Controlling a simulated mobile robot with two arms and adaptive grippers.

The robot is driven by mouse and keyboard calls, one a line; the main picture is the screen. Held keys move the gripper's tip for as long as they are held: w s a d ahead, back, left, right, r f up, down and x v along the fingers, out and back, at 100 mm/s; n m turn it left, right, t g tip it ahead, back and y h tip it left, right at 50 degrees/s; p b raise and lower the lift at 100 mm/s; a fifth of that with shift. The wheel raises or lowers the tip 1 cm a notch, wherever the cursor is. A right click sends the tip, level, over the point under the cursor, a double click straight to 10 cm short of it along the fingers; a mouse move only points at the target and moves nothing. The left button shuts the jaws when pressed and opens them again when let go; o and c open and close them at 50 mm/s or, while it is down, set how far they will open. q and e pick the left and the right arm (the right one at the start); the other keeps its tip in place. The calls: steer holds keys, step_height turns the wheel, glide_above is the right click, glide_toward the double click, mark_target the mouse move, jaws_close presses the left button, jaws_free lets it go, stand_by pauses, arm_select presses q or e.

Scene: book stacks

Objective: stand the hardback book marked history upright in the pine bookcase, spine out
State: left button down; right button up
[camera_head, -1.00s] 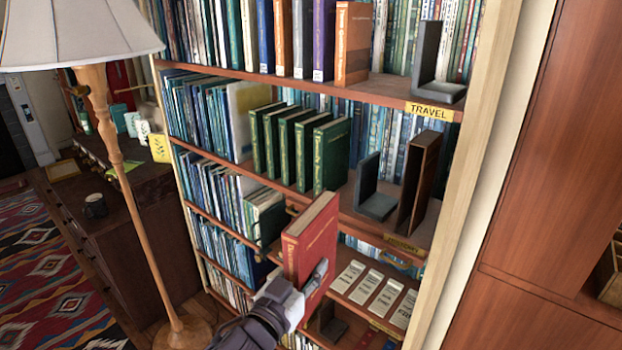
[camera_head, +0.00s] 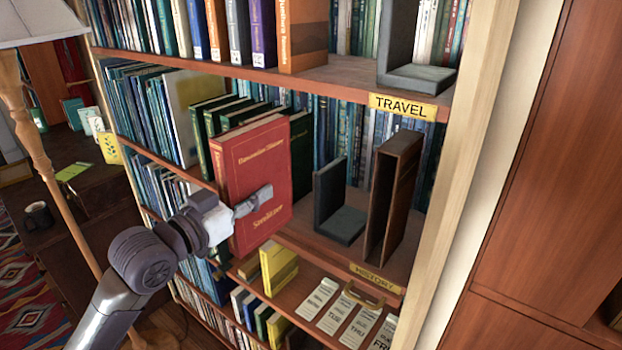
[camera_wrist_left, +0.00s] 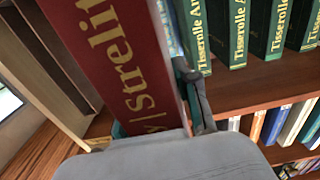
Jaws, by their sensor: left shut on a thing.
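The red hardback book (camera_head: 262,165) with gold lettering is held upright in front of the middle shelf of the pine bookcase (camera_head: 468,185). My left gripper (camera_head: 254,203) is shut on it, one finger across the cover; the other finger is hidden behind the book. In the left wrist view the book's spine (camera_wrist_left: 112,60) with gold letters faces the camera. The book overlaps the row of green books (camera_head: 300,150) and hides part of them. The yellow HISTORY label (camera_head: 374,277) is on this shelf's front edge. My right gripper is not in view.
A grey bookend (camera_head: 338,212) and a dark upright wooden case (camera_head: 396,195) stand on the HISTORY shelf, right of the green books. Some bare shelf shows around the bookend. The TRAVEL shelf (camera_head: 345,82) is above. A lamp (camera_head: 28,135) stands at the left.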

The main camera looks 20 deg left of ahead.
mark_target(274, 173)
arm_select(q)
steer(key=x, duration=0.2)
steer(key=p+x, duration=0.1)
steer(key=r+p+x, duration=0.1)
steer(key=x, duration=0.1)
steer(key=shift+w+d, duration=0.15)
steer(key=shift+w, duration=0.2)
steer(key=w+d+f+p, duration=0.3)
steer(key=w+f, duration=0.1)
steer(key=w, duration=0.6)
steer(key=shift+d+p, duration=0.25)
steer(key=shift+p, duration=0.1)
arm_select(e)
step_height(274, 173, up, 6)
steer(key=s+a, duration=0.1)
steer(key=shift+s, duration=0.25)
arm_select(q)
steer(key=shift+f, duration=0.2)
steer(key=c, duration=0.8)
jaws_free()
steer(key=shift+s+f, duration=0.1)
steer(key=shift+c, duration=0.2)
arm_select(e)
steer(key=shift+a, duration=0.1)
